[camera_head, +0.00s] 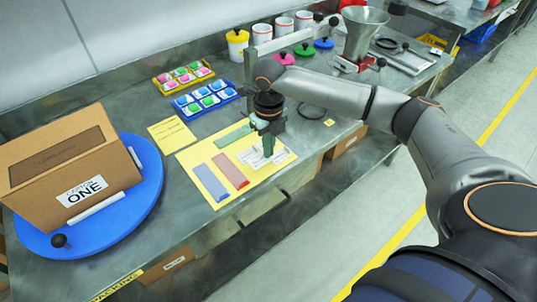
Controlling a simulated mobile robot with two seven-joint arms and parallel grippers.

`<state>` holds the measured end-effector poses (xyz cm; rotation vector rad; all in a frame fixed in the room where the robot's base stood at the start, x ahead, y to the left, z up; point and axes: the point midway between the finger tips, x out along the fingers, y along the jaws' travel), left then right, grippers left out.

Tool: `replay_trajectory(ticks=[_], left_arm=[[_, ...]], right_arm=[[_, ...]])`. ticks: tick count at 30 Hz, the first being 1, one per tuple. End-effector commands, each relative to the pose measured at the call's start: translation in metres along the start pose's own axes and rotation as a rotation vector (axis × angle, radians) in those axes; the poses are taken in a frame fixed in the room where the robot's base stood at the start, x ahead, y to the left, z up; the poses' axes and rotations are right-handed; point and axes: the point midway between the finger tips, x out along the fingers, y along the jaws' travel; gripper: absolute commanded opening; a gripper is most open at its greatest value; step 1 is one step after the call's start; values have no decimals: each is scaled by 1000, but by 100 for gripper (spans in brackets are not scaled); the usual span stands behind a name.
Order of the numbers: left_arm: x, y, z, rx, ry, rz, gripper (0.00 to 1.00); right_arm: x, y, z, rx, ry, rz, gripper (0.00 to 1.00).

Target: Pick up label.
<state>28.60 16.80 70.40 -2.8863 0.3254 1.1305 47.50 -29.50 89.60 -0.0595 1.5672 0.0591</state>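White printed labels (281,158) lie on a yellow sheet (204,155) on the metal bench, at its right part. My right gripper (268,151) points down just over these labels and hides part of them. I cannot tell whether its fingers touch a label, or whether they are open or shut. Another white label reading "ONE" (82,191) is on the front of a cardboard box (100,160). My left gripper is not in view.
A blue strip (210,182), a red strip (230,170) and a green strip (232,136) lie on the sheet. The box stands on a blue round plate (146,190). Two trays (205,99) of coloured pieces, several tubs (262,34) and a steel funnel (363,30) stand behind.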

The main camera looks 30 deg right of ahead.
Motion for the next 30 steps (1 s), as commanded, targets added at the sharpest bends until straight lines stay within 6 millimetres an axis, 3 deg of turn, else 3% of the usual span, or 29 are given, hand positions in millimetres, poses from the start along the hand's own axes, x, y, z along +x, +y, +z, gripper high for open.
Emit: replay_trajectory(ticks=[7,18,23,30], left_arm=[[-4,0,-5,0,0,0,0],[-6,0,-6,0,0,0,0],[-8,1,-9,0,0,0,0],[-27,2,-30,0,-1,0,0]], right_arm=[[-58,34,-35,-10,-3,0,0],[-88,84,-89,-8,1,1,0],[-96,92,-98,-4,2,0,0],[-121,94,-101,-2,4,0,0]])
